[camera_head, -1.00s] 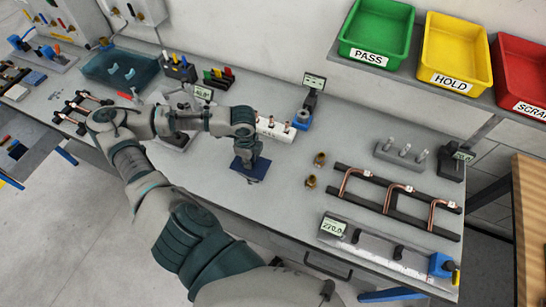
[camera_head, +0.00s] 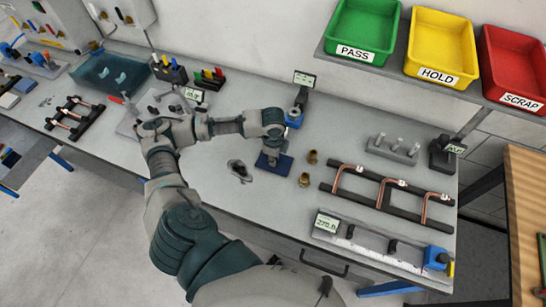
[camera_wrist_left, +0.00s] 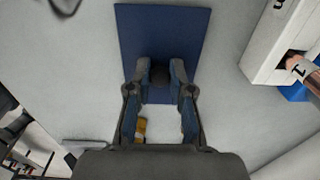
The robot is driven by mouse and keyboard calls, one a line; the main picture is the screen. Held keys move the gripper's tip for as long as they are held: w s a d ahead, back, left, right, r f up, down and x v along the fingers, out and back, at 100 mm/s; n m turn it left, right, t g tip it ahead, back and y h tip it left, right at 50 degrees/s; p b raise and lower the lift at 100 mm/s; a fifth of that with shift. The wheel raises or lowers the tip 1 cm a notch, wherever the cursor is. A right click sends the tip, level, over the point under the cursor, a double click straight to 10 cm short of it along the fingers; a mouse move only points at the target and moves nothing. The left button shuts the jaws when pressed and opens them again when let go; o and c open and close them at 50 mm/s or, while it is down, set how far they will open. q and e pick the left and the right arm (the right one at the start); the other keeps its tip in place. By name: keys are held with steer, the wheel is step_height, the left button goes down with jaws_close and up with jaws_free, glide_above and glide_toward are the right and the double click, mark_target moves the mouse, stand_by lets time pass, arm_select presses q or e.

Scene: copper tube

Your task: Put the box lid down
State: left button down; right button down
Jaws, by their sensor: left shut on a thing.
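The box lid is a flat dark blue plate (camera_head: 285,169) with a dark knob, near the middle of the bench in the head view. In the left wrist view the lid (camera_wrist_left: 160,25) lies flat across the view, with its knob between my fingers. My left gripper (camera_head: 265,157) is shut on that knob from above; it also shows in the left wrist view (camera_wrist_left: 160,74). The lid is low over the bench top; I cannot tell whether it touches. My right gripper is not in view.
A small grey irregular object (camera_head: 239,171) lies just left of the lid. Two brass fittings (camera_head: 304,180) stand to its right, beside a rack of copper tubes (camera_head: 391,183). A white box (camera_wrist_left: 282,40) is near the lid in the wrist view. Bare bench lies in front.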

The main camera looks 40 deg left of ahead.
arm_select(q)
steer(key=shift+f, duration=0.1)
steer(key=c, duration=1.2)
jaws_free()
steer(key=shift+a, duration=0.2)
steer(key=shift+o, duration=0.8)
steer(key=shift+a+f, duration=0.15)
steer(key=shift+a, duration=0.4)
steer(key=shift+d, duration=0.5)
step_height(320, 180, up, 12)
steer(key=p, duration=0.1)
steer(key=shift+s+r, duration=0.15)
steer(key=shift+r, duration=0.05)
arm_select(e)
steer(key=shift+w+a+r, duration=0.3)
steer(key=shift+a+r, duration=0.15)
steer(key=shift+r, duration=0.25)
